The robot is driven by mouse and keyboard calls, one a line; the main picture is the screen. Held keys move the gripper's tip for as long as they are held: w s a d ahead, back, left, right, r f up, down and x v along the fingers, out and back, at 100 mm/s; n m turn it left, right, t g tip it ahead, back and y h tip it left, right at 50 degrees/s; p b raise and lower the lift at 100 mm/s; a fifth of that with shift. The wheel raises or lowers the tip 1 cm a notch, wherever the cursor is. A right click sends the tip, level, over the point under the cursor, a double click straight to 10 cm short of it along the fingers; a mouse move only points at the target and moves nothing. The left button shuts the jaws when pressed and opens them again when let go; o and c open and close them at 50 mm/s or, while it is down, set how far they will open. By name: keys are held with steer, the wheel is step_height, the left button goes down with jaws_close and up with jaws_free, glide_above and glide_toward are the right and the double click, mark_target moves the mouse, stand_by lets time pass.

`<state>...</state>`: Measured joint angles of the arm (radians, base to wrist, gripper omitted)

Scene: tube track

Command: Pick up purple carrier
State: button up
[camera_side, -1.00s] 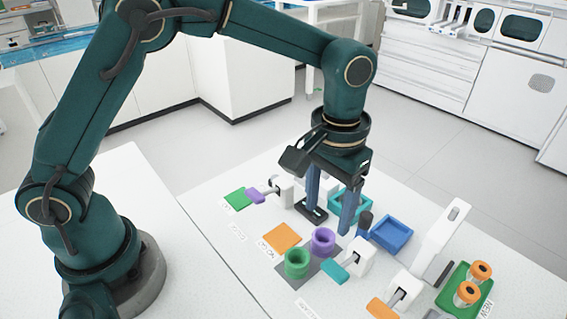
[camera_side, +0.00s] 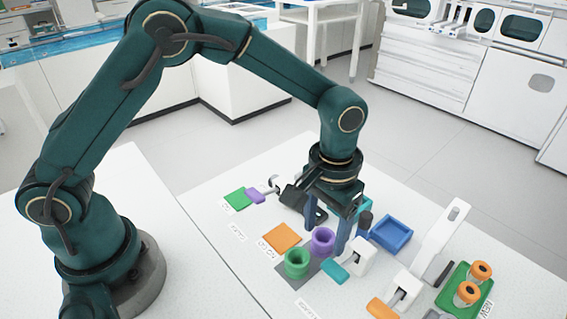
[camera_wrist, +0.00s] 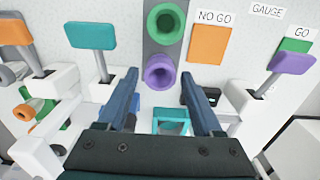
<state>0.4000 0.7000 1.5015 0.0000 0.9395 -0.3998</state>
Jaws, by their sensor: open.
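The purple carrier (camera_side: 322,241) is a short hollow cylinder standing upright on a grey strip, beside the green carrier (camera_side: 297,262). In the wrist view the purple carrier (camera_wrist: 160,72) lies ahead of my fingers, with the green carrier (camera_wrist: 166,23) beyond it. My gripper (camera_side: 327,236) is low over the table, just behind the purple carrier in the side view. In the wrist view my gripper (camera_wrist: 162,75) has its two blue fingers spread, with nothing between them, one on each side of the line to the purple carrier. I cannot tell whether a finger touches it.
A teal paddle lever (camera_side: 335,272) on a white block stands close to the right. A blue tray (camera_side: 391,233) and a green rack (camera_side: 466,290) with orange-capped tubes are farther right. An orange NO GO pad (camera_side: 281,238) and green GO pad (camera_side: 237,198) lie left. A teal tray (camera_wrist: 171,121) sits under the fingers.

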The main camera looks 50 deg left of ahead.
steer(key=c, duration=0.9)
step_height(320, 180, up, 6)
steer(key=shift+f, duration=0.2)
